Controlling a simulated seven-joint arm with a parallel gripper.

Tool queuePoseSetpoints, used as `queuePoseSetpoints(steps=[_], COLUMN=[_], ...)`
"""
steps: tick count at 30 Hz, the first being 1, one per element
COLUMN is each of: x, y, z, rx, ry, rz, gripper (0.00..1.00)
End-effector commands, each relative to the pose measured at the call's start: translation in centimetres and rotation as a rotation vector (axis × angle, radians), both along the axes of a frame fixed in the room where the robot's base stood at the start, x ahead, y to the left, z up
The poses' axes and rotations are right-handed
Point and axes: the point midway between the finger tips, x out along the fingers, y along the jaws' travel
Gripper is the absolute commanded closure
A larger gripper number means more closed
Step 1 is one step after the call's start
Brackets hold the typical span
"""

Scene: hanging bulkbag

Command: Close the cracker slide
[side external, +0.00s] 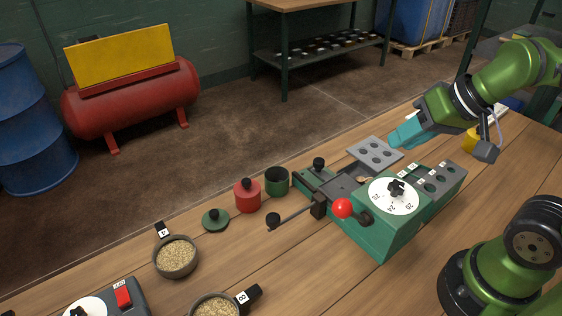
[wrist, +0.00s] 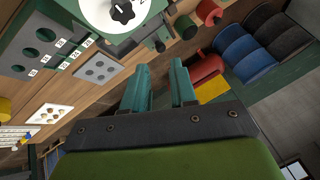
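The cracker (side external: 385,235) is a green block with a white numbered dial (side external: 394,195), standing on the wooden table. A grey-and-green slide section (side external: 338,186) extends from its far left side, with a black knob (side external: 319,163) upright at the outer end. A rod with a red ball (side external: 343,208) is at the cracker's front. My gripper (side external: 402,136) hangs above and behind the cracker, apart from it. In the wrist view my gripper (wrist: 160,82) shows two teal fingers with an empty gap. The cracker's dial (wrist: 112,12) shows at the top there; the slide is hard to make out.
A grey plate with holes (side external: 375,155) lies behind the cracker. A red pot (side external: 247,195), a green cup (side external: 277,181) and a green lid (side external: 215,220) stand to its left. Grain scoop A (side external: 176,256) and scoop B (side external: 216,307) lie nearer the front.

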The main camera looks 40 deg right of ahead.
Motion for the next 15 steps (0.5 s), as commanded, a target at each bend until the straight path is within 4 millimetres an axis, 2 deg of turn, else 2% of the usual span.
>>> queuePoseSetpoints(steps=[1,5,10,15], x=[0.8,4.2,9.3,14.3], y=[0.0,-0.3,-0.9,-1.7], z=[-0.5,-0.8,-1.5,-3.4], rx=[-0.001,-0.024,-0.075,-0.133], ry=[0.037,0.132,0.282,0.443], rz=[0.001,0.013,0.068,0.138], gripper=[0.82,1.0,1.0,1.0])
